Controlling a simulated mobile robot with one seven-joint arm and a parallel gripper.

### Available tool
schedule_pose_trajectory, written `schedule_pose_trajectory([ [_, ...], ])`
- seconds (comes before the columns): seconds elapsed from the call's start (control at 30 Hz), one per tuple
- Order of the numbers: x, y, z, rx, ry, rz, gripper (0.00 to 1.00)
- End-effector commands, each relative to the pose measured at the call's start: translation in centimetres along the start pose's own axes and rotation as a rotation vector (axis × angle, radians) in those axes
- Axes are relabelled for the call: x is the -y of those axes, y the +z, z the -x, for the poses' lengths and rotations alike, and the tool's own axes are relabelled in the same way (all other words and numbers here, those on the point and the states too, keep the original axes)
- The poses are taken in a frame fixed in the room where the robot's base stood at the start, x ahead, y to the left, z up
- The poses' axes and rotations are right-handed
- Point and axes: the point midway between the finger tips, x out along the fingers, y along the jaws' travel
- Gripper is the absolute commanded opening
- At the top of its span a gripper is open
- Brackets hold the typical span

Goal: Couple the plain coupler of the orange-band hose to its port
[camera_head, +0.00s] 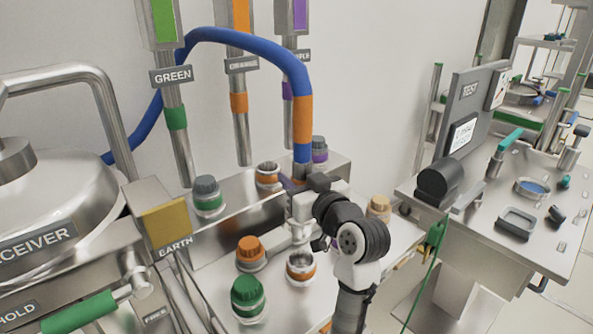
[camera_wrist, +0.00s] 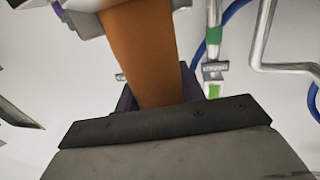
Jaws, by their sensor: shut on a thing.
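The blue hose (camera_head: 230,35) arches over from the left and comes down with its orange band (camera_head: 303,118) above my gripper (camera_head: 300,190). My gripper is shut on the hose end just below the band; the coupler itself is mostly hidden by the gripper and wrist. In the wrist view, the orange band (camera_wrist: 143,55) runs down between the jaws (camera_wrist: 155,110). An uncapped port with an orange ring (camera_head: 268,174) stands on the raised back block, left of my gripper. Another uncapped orange-ringed port (camera_head: 300,268) stands on the lower deck, in front of my gripper.
Capped ports stand nearby: a grey cap over green (camera_head: 208,193), a grey cap over purple (camera_head: 319,148), an orange cap (camera_head: 250,252), a green cap (camera_head: 247,293) and a tan cap (camera_head: 379,207). The EARTH box (camera_head: 165,222) is left. The test bench (camera_head: 480,215) is right.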

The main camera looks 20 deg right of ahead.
Motion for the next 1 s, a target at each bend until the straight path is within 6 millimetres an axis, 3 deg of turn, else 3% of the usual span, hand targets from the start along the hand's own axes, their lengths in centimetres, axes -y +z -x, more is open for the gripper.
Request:
schedule_pose_trajectory([
  [0.27, 0.0, 1.4, 0.0, -0.002, 0.000, 0.000, 0.08],
  [0.7, 0.0, 5.7, 0.0, -0.001, 0.001, 0.000, 0.08],
  [1.0, 0.0, 4.6, 0.1, -0.002, 0.000, 0.001, 0.08],
])
